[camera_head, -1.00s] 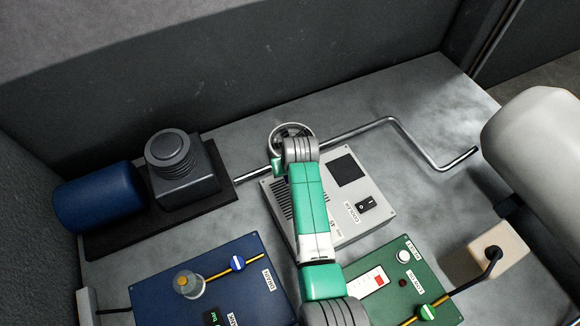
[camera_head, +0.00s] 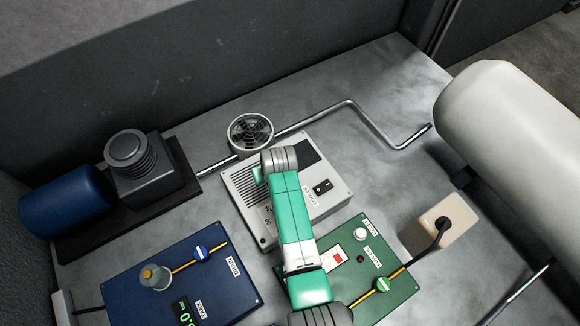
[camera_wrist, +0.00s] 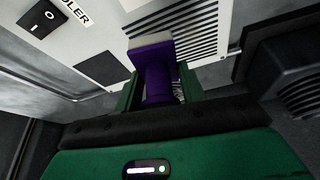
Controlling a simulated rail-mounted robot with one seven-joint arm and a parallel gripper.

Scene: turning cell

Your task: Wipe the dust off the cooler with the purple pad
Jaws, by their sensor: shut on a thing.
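The cooler (camera_head: 332,203) is a pale grey box with vent slots, a dark square panel and a black rocker switch, in the middle of the table in the head view. My arm covers part of it. My gripper (camera_wrist: 158,90) is shut on the purple pad (camera_wrist: 160,82), which has a pale end face. In the wrist view the pad is over the cooler face (camera_wrist: 113,22), near the vent slots. I cannot tell whether it touches. The pad is hidden in the head view. I cannot make out dust clearly.
A round fan (camera_head: 250,131) and a bent metal pipe (camera_head: 372,127) lie behind the cooler. A blue panel (camera_head: 222,284) with a knob is front left and a green panel (camera_head: 345,262) front right. A blue motor (camera_head: 68,203) stands left, a large white cylinder (camera_head: 505,120) right.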

